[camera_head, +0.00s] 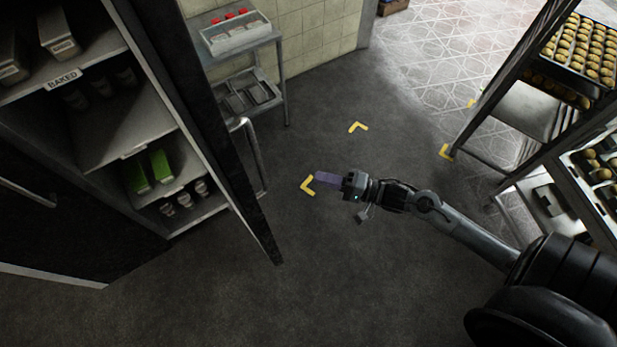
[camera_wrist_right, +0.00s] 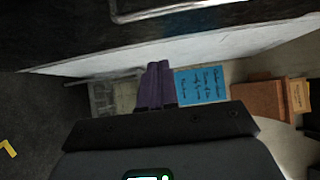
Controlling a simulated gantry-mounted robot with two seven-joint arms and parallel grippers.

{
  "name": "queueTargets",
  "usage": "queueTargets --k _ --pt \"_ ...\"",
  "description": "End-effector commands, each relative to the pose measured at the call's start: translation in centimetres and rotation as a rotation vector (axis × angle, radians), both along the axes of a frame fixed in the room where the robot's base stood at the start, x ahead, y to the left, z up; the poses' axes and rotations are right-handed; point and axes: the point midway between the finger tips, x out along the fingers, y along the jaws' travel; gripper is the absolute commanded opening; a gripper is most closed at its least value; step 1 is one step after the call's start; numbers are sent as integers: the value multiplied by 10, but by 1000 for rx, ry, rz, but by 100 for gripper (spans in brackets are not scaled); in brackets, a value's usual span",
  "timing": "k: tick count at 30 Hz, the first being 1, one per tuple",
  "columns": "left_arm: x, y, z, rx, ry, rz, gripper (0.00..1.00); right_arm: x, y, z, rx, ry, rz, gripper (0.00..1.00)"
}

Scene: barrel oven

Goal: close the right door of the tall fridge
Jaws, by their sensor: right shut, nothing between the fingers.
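The tall fridge (camera_head: 120,150) stands at the left of the head view with its shelves exposed. Its right door (camera_head: 205,110) is swung open as a dark panel, with a metal bar handle (camera_head: 258,155) on its right side. My right gripper (camera_head: 327,179) has purple fingers, shut and empty. It is in the air to the right of the door, apart from it in the picture. In the right wrist view the fingers (camera_wrist_right: 153,86) are together, below a dark panel with a pale edge (camera_wrist_right: 170,57). My left gripper is not in view.
A metal trolley (camera_head: 240,45) with trays stands behind the door. A rack (camera_head: 500,110) with trays of baked goods stands at the right. Yellow floor marks (camera_head: 357,127) lie on open floor between them. The wrist view shows a blue note (camera_wrist_right: 201,86) and brown boxes (camera_wrist_right: 262,101).

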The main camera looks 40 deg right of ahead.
Motion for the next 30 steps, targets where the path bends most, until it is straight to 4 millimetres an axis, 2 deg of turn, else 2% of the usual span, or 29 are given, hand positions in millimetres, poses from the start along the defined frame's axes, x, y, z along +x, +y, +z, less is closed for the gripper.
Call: queueTargets --k 17,22,30 --pt "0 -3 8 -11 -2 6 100 82 51 3 1 -3 0 0" --pt "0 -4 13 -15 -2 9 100 84 73 3 1 -2 1 0" --pt "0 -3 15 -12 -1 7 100 87 87 2 0 -1 -1 0"
